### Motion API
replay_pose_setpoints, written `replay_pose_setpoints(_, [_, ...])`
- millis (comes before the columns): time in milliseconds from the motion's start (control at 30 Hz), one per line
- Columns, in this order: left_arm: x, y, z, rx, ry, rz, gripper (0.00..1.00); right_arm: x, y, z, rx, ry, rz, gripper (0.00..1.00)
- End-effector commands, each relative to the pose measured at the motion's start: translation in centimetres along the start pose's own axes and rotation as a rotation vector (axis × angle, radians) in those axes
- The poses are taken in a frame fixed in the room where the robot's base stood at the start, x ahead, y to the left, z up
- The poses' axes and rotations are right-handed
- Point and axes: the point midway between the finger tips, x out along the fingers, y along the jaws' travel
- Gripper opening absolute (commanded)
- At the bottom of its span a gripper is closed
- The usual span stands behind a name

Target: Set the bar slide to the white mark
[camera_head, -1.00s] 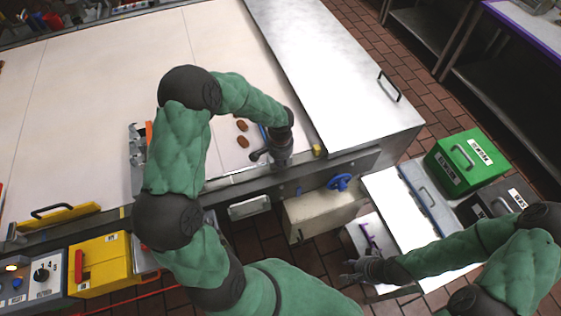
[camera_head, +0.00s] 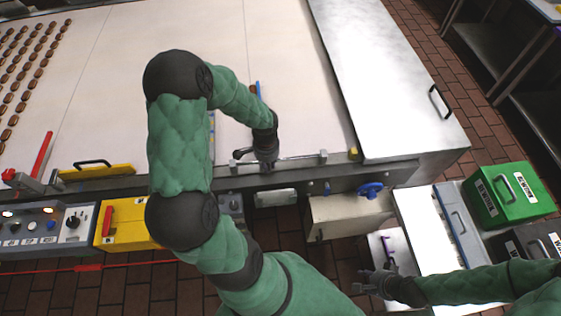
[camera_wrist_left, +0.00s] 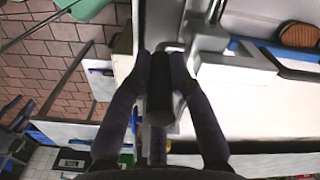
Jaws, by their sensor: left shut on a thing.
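My left gripper (camera_head: 258,156) is at the front edge of the pale belt, at the left end of a metal slide rail (camera_head: 300,158). In the left wrist view its two fingers (camera_wrist_left: 158,88) are shut on a dark round handle (camera_wrist_left: 160,75), which I take to be the bar slide's. A blue strip (camera_head: 258,90) shows beyond the gripper; a blue strip also shows in the left wrist view (camera_wrist_left: 255,52). I cannot make out the white mark. My right gripper (camera_head: 374,283) is open and empty over the low bench at the lower right.
Rows of brown cookies (camera_head: 22,75) lie on the belt (camera_head: 110,110) at the left. A blue valve wheel (camera_head: 369,190) and a yellow block (camera_head: 354,154) are right of the rail. A green case (camera_head: 497,195) stands at the right. A control box (camera_head: 45,230) is at the left.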

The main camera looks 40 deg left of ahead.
Motion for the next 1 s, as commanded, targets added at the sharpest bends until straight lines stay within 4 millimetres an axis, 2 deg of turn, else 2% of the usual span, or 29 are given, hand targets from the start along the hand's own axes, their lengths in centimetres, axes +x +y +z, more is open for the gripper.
replay_pose_setpoints(433, [-0.1, -0.4, 0.4, 0.0, 0.002, -0.002, 0.0, 0.0, 0.0, 0.0, 0.0, 0.0, 0.0, 0.4])
replay_pose_setpoints(467, [-0.1, -0.4, 0.4, 0.0, 0.002, -0.002, 0.29, 0.0, 0.0, 0.0, 0.0, 0.0, 0.0, 0.4])
replay_pose_setpoints(500, [-0.1, -0.4, 0.4, 0.0, 0.002, -0.002, 0.41, 0.0, 0.0, 0.0, 0.0, 0.0, 0.0, 0.4])
replay_pose_setpoints(533, [-0.1, -0.4, 0.4, 0.0, 0.002, -0.001, 0.45, 0.0, 0.0, 0.0, 0.0, 0.0, 0.0, 0.4])
replay_pose_setpoints(867, [-0.1, -0.4, 0.4, 0.0, 0.001, -0.001, 0.45, 0.0, 0.0, 0.0, 0.0, 0.0, 0.0, 0.4])
replay_pose_setpoints(1000, [-1.1, -0.4, 0.3, -0.001, 0.003, -0.003, 0.45, 0.0, 0.0, 0.0, 0.0, 0.0, 0.0, 0.4])
